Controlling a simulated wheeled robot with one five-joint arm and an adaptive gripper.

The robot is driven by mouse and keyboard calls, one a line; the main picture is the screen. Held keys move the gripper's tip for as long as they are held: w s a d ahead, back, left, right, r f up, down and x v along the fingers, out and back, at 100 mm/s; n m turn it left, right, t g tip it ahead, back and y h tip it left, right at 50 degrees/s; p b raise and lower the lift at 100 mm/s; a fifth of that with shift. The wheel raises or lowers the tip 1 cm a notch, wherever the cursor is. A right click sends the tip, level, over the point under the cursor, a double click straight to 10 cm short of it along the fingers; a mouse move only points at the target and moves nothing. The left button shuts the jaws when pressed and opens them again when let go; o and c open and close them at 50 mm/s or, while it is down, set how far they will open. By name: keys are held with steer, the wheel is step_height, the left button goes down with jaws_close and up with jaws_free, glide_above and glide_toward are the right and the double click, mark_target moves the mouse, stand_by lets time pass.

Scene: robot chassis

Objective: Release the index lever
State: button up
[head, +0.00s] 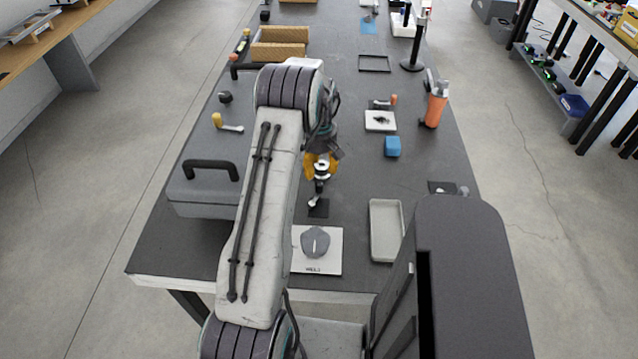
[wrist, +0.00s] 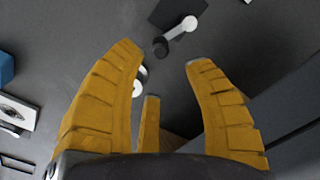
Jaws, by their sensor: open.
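A small metal lever (head: 314,202) with a dark knob stands at a dark square plate (head: 319,210) on the workbench; I take it for the index lever. In the wrist view the lever (wrist: 178,34) shows at the top centre, its pale end on the plate (wrist: 178,12) and its dark knob toward my fingers. My gripper (head: 320,168) has yellow fingers, open, also in the wrist view (wrist: 165,58). The lever lies just beyond the fingertips, not between them. A pale rounded part (wrist: 139,82) shows partly behind the left finger; I cannot tell what it is.
A grey case (head: 200,190) with a black handle stands left. A white panel (head: 317,262) and grey tray (head: 386,232) lie nearer me. A blue cube (head: 392,146) and orange cup (head: 435,110) stand right. Bare bench surrounds the lever plate.

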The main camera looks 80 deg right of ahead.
mark_target(319, 183)
steer(key=shift+f+p, duration=0.7)
steer(key=shift+f, duration=2.85)
jaws_close()
